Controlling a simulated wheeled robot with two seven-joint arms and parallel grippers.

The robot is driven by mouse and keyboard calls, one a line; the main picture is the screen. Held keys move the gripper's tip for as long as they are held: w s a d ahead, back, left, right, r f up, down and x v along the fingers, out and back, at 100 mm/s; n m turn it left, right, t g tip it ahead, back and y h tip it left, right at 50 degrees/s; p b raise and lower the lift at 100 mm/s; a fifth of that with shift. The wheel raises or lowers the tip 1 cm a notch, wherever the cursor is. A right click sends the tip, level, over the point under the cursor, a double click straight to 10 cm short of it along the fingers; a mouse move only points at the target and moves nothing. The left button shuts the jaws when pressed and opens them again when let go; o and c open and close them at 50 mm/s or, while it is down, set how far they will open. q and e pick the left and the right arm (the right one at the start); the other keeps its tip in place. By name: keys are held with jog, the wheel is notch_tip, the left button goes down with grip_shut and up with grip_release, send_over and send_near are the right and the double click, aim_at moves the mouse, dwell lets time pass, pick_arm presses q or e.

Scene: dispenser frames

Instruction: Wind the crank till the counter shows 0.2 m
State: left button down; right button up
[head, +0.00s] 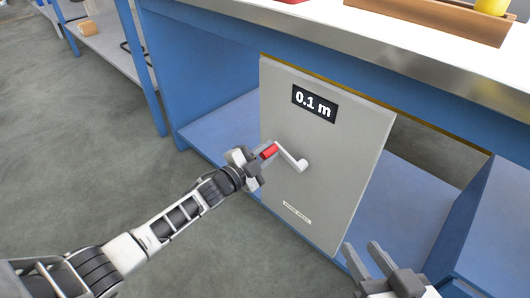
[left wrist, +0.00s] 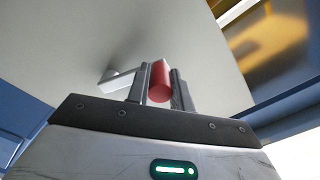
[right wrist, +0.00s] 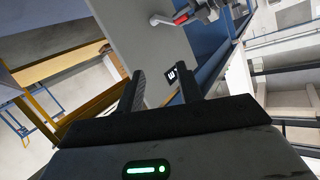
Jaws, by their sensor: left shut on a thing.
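A grey panel (head: 345,130) hangs upright under the bench, with a black counter (head: 314,103) near its top that reads 0.1 m. A pale crank arm (head: 290,158) with a red handle (head: 269,151) sticks out from the panel's middle. The handle points to the upper left of the crank's hub. My left gripper (head: 262,158) is shut on the red handle, which shows between its fingers in the left wrist view (left wrist: 160,82). My right gripper (head: 368,262) is open and empty, in front of the panel's lower right. The crank also shows in the right wrist view (right wrist: 162,20).
The white bench top above carries a wooden tray (head: 430,18) with a yellow thing (head: 492,6) in it. Blue bench legs and a blue lower shelf (head: 225,133) surround the panel. The grey floor at left is clear.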

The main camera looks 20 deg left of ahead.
pick_arm(q)
jog(key=c, duration=1.2)
grip_release()
jog(key=shift+c, duration=0.2)
pick_arm(e)
jog(key=shift+s+f, duration=0.1)
pick_arm(q)
jog(key=shift+s, duration=0.1)
jog(key=shift+s+a, duration=0.2)
jog(key=shift+s, duration=0.1)
jog(key=p+v, duration=0.4)
jog(key=v, duration=1.1)
pick_arm(e)
jog(key=f+g, duration=0.1)
jog(key=d+f+g+h, duration=0.1)
jog(key=f, duration=0.1)
jog(key=shift+d, duration=0.1)
pick_arm(q)
jog(key=shift+a, duration=0.1)
pick_arm(e)
jog(key=shift+r, duration=0.1)
